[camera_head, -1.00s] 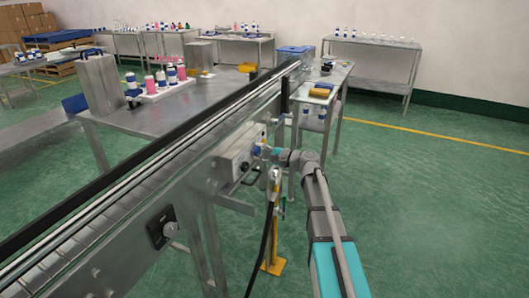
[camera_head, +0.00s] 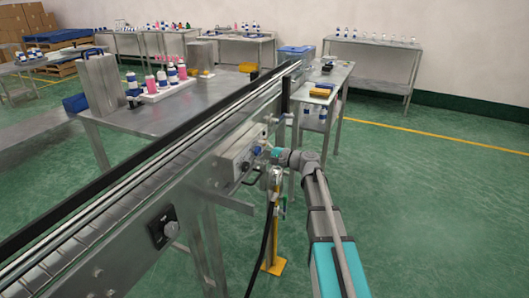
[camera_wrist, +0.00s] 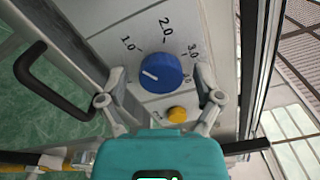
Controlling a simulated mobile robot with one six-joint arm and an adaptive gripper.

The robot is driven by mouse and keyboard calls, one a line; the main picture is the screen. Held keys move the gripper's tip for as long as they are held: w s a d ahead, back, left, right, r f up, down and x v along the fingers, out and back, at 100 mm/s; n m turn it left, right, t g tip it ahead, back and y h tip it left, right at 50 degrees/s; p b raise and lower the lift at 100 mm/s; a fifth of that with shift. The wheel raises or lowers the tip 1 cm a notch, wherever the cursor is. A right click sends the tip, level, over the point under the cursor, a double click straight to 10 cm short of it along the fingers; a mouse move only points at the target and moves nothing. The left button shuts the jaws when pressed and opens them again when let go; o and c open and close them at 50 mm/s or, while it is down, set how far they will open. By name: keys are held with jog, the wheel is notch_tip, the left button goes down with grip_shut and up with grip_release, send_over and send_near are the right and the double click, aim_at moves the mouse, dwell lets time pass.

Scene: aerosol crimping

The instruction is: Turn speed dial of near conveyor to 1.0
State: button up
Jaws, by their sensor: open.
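The blue speed dial (camera_wrist: 160,80) sits on the grey control panel (camera_wrist: 115,20) of the near conveyor. Scale labels 1.0, 2.0 and 3.0 are printed around it. The white line on the dial points left in the wrist view, below the 1.0 label. My gripper (camera_wrist: 161,72) is open, with one finger on each side of the dial. I cannot tell whether either finger touches it. In the head view my gripper (camera_head: 262,149) is at the control box (camera_head: 238,150) on the conveyor's side, and the dial is small there.
A yellow button (camera_wrist: 177,114) sits close to the dial, between the fingers. A black handle (camera_wrist: 50,80) sticks out at left in the wrist view. The near conveyor (camera_head: 130,195) runs along the steel table (camera_head: 190,115). Green floor (camera_head: 430,220) is free at right.

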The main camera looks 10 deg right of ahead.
jog(key=shift+d, duration=0.15)
jog(key=v, duration=1.1)
jog(key=shift+s+d, duration=0.25)
jog(key=shift+d, duration=0.05)
